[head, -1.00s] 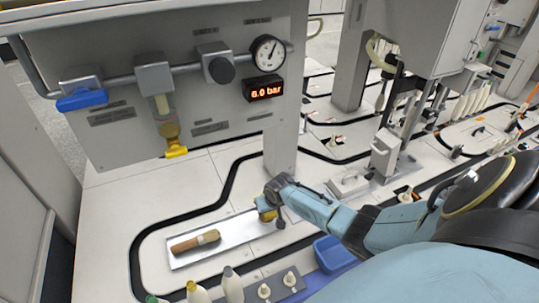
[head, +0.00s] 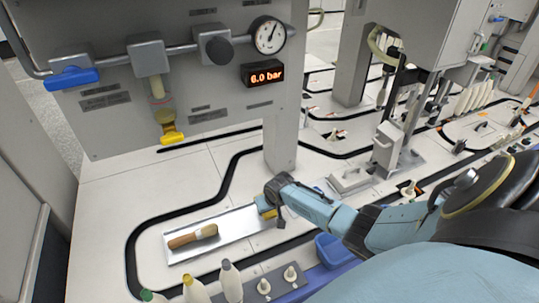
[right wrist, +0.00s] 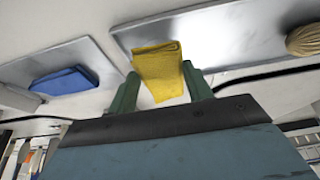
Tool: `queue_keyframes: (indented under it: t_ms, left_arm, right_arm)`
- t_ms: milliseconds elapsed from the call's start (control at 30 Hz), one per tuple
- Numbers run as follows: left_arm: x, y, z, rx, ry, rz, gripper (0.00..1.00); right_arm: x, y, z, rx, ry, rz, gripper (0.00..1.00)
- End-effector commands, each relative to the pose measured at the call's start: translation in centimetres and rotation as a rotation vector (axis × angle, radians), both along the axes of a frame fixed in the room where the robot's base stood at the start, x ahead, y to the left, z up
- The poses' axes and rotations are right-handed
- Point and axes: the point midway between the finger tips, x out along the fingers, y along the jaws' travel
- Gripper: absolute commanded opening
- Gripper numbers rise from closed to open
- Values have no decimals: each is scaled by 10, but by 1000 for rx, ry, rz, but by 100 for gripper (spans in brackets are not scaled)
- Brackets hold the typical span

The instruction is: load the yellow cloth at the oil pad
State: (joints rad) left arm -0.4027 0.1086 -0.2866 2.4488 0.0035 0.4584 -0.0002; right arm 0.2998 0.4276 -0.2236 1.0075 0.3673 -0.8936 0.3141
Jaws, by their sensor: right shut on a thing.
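The yellow cloth (right wrist: 160,72) is a folded piece between the green fingers of my right gripper (right wrist: 160,90) in the right wrist view. The gripper is shut on it, over the near edge of a metal tray (right wrist: 225,42). In the head view my right gripper (head: 272,203) is at the right end of that tray (head: 230,226), with a bit of the yellow cloth (head: 263,205) showing. I cannot tell whether the cloth touches the tray. I cannot make out the oil pad for certain. My left gripper is not in view.
A wooden-handled brush (head: 193,236) lies on the tray's left part. A blue folded cloth (right wrist: 64,80) lies on another metal plate (right wrist: 70,58). Bottles (head: 231,281) and a blue bin (head: 333,250) stand in front. A grey post (head: 281,148) rises behind the tray.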

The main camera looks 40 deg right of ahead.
Motion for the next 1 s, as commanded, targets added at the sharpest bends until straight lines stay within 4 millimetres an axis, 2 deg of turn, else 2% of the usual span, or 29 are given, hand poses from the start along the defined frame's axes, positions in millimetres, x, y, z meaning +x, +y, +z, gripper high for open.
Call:
queue_keyframes:
  t_ms: [1000]
  left_arm:
    - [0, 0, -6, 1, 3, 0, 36]
  right_arm:
    - [0, 0, -8, 0, 0, 0, 32]
